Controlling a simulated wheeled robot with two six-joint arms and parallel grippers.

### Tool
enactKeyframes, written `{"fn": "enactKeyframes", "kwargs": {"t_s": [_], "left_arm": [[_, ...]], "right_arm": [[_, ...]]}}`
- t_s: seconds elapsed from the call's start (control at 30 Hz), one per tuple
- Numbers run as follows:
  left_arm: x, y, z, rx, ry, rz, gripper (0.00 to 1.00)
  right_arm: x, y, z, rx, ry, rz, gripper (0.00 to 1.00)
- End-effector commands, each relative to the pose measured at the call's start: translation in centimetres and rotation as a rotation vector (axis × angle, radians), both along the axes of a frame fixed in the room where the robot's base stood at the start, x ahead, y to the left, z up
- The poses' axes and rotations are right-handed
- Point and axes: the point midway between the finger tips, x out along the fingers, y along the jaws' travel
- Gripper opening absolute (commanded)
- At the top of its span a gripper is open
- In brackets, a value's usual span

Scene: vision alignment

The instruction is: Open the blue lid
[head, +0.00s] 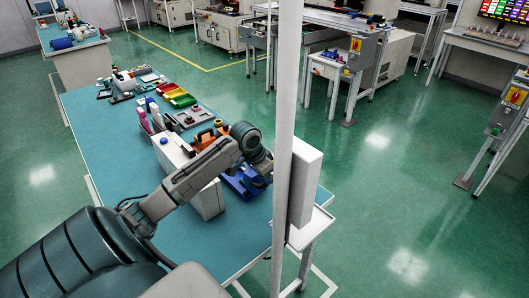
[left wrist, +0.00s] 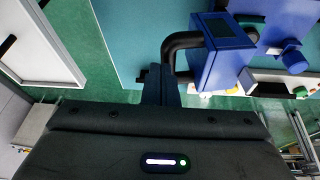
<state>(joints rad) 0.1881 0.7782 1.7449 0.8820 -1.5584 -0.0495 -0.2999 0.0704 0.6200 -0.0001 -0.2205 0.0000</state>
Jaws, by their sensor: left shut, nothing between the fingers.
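A blue box-like part (left wrist: 225,55), which looks like the blue lid, shows in the left wrist view with a black curved handle (left wrist: 180,42) on its left side. In the head view, blue parts (head: 241,186) lie at the table's right end, partly covered by my left arm. My left gripper (left wrist: 160,85) is shut and empty, its fingertips close to the lower end of the black handle. I cannot tell if they touch it. The lid looks shut, but its edges are not clear. My right gripper is not in view.
The teal-topped table (head: 120,178) also holds a white box (head: 207,197), an orange part (head: 207,138) and several coloured bins. A pale vertical post (head: 286,120) and a white panel (head: 304,180) stand at the table's right end, close to my left wrist.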

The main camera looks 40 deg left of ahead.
Motion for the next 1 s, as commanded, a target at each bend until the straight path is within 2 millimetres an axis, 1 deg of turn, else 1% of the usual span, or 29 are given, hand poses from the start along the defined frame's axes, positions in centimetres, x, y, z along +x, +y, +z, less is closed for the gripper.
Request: {"fn": "enactKeyframes", "kwargs": {"t_s": [0.33,0.47,0.57,0.77,0.8,0.83,1.0], "left_arm": [[0.0,0.0,0.0,0.0,0.001,0.0,0.0],[0.0,0.2,0.7,0.0,0.001,0.001,0.0],[0.1,0.4,1.8,0.001,0.001,0.002,0.0],[0.4,1.1,4.3,0.001,0.002,0.004,0.0],[0.4,1.2,4.6,0.002,0.001,0.004,0.0],[0.1,1.0,4.8,0.006,-0.003,0.001,0.0],[-1.4,0.2,8.4,0.007,-0.001,0.0,0.0]], "right_arm": [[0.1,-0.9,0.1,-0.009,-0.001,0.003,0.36],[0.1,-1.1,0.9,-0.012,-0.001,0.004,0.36],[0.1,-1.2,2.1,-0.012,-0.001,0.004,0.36],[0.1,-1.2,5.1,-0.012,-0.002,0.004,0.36],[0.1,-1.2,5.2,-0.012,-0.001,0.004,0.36],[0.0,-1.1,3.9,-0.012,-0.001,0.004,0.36],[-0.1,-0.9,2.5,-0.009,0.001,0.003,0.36]]}}
